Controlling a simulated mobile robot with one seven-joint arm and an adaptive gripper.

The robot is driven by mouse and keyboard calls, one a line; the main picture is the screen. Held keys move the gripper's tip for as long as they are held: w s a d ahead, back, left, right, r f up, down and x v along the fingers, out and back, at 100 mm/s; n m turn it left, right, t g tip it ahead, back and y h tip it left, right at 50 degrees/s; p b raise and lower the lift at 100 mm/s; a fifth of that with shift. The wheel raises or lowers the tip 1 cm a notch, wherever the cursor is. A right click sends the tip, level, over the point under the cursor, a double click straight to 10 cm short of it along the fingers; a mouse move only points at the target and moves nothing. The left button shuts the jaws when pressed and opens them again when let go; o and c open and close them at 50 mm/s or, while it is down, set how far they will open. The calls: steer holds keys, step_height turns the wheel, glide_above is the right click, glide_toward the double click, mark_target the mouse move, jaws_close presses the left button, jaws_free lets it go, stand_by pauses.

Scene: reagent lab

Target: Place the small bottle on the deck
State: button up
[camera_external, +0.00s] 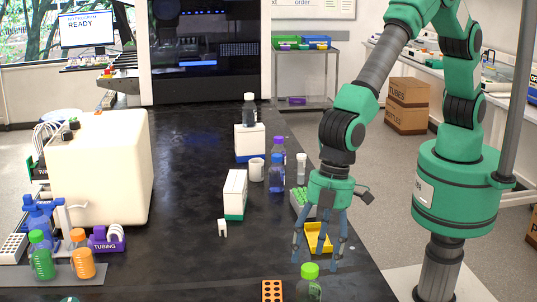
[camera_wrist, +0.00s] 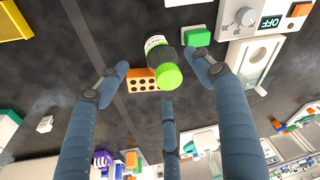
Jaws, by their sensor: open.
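In the wrist view the green-capped bottle (camera_wrist: 163,64) shows cap towards the camera, with a white label and dark contents. My gripper (camera_external: 319,255) hangs fingers down over the bench's right side, above and behind the bottle. Its fingers are spread with nothing between them; in the wrist view the gripper (camera_wrist: 158,72) has the bottle framed between its fingertips, apart from them. I cannot tell for sure which surface is the deck.
An orange rack with holes (camera_external: 271,291) stands left of the bottle. A yellow tray (camera_external: 318,238) lies below my gripper. Other bottles stand on a dark mat (camera_external: 60,276) at left. A white box (camera_external: 235,194) and mug (camera_external: 257,170) stand mid-bench. The bench centre-left is clear.

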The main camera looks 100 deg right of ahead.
steer(key=shift+v, duration=1.3)
steer(key=s+d+r+m+t, duration=0.15)
steer(key=s+d+r, duration=0.35)
steer(key=d+r, duration=0.85)
steer(key=s+d+r+m+t, duration=0.15)
steer(key=s+d+r, duration=0.25)
steer(key=d+r, duration=0.9)
steer(key=s+d+r+m, duration=0.1)
steer(key=s+d+m, duration=0.1)
steer(key=s+d, duration=0.8)
steer(key=s+d+r+m+h, duration=0.1)
steer(key=s+d+r+m, duration=0.1)
steer(key=s+d, duration=0.8)
steer(key=s, duration=0.7)
steer(key=shift+d+t+h, duration=0.3)
steer(key=shift+d, duration=0.1)
